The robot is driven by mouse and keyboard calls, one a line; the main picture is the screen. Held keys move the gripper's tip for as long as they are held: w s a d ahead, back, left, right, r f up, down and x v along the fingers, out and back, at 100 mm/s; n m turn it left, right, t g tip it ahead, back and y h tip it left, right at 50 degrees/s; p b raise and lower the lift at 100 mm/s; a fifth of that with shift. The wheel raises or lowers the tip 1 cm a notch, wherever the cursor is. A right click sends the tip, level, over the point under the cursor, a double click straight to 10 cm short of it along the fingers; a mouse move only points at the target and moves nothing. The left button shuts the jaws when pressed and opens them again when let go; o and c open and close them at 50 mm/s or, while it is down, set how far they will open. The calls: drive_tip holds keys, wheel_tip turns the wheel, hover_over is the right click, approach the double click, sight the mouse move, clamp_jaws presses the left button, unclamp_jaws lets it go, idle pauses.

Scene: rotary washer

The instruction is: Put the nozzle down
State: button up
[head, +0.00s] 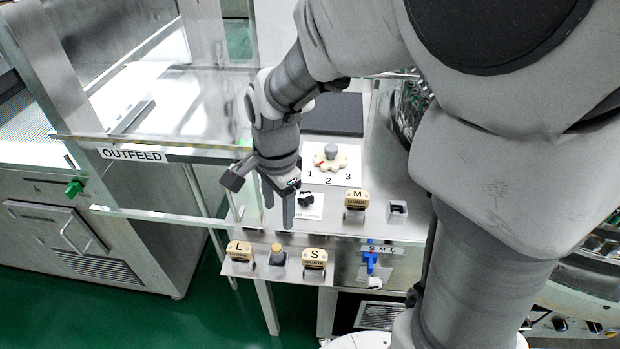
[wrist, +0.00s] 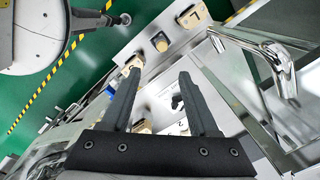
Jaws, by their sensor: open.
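I cannot tell for certain which part is the nozzle. Cream-topped blocks marked L (head: 240,252), S (head: 314,259) and M (head: 356,201) stand upright. L and S are on the lower front shelf, with a yellow-topped grey post (head: 278,256) between them. M is on the upper deck. My gripper (head: 278,207) points down above the deck's left front, with its fingers apart and nothing between them. In the wrist view, the gripper (wrist: 160,75) is also open; the L block (wrist: 194,17) and yellow-topped post (wrist: 160,42) lie beyond the fingertips.
A small black part (head: 306,198) sits on a white plate behind my fingers. A cream star wheel (head: 330,160) stands at the back. An empty-looking square socket (head: 397,210) is right of M. A blue part (head: 371,261) hangs below the S M L label. Glass panels edge the left.

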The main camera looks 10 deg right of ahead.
drive_tip(key=s+d+r+n+t, duration=0.5)
drive_tip(key=s+d+r+n, duration=0.4)
drive_tip(key=s+r+n, duration=0.2)
wheel_tip(320, 180, up, 2)
drive_tip(key=shift+s+d+r+n, duration=0.15)
drive_tip(key=shift+s+n, duration=0.15)
drive_tip(key=shift+n, duration=0.6)
drive_tip(key=shift+r+p, duration=0.6)
drive_tip(key=shift+p, duration=0.05)
drive_tip(key=shift+c, duration=0.2)
drive_tip(key=shift+c, duration=0.7)
